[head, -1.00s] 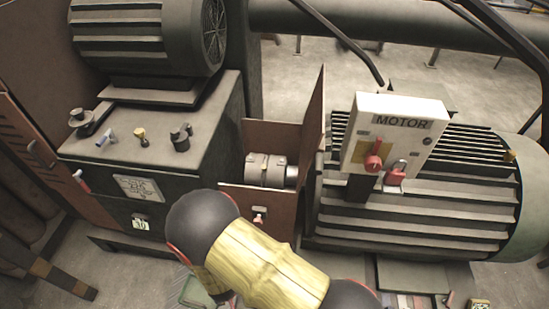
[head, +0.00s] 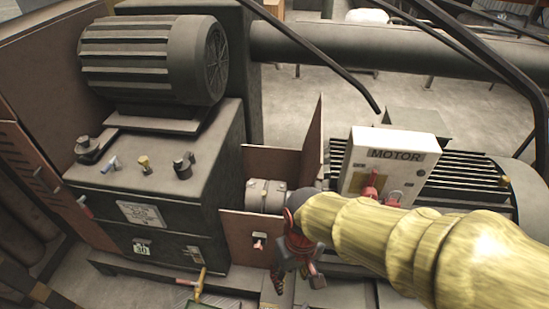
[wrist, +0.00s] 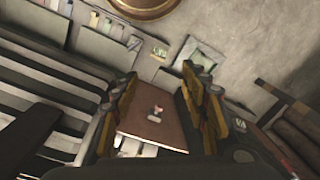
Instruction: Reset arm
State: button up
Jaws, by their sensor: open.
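My gripper (head: 297,276) hangs at the end of my yellow arm in the head view, fingers downward, in front of the rust-brown guard panel (head: 245,240). In the wrist view my gripper (wrist: 158,76) shows two spread fingers with yellow-edged sides and nothing between them. Beyond them lies a brown panel with a small light-and-red fitting (wrist: 156,112). My forearm crosses the head view from the right edge and hides part of the motor.
The white MOTOR box (head: 388,155) with a red switch (head: 371,182) stands close behind my arm. The ribbed motor (head: 465,170) is at right. A dark machine cabinet (head: 150,205) with valves stands at left. Open floor (head: 320,95) lies behind.

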jog(key=d+r+m+t+p, duration=0.2)
jog(key=d+r+m+t, duration=0.2)
jog(key=d+r, duration=1)
jog(key=shift+s+d+r+t+h, duration=0.35)
jog(key=shift+r+t, duration=0.65)
jog(key=shift+r, duration=1.4)
jog(key=shift+w, duration=0.15)
jog(key=shift+c, duration=0.2)
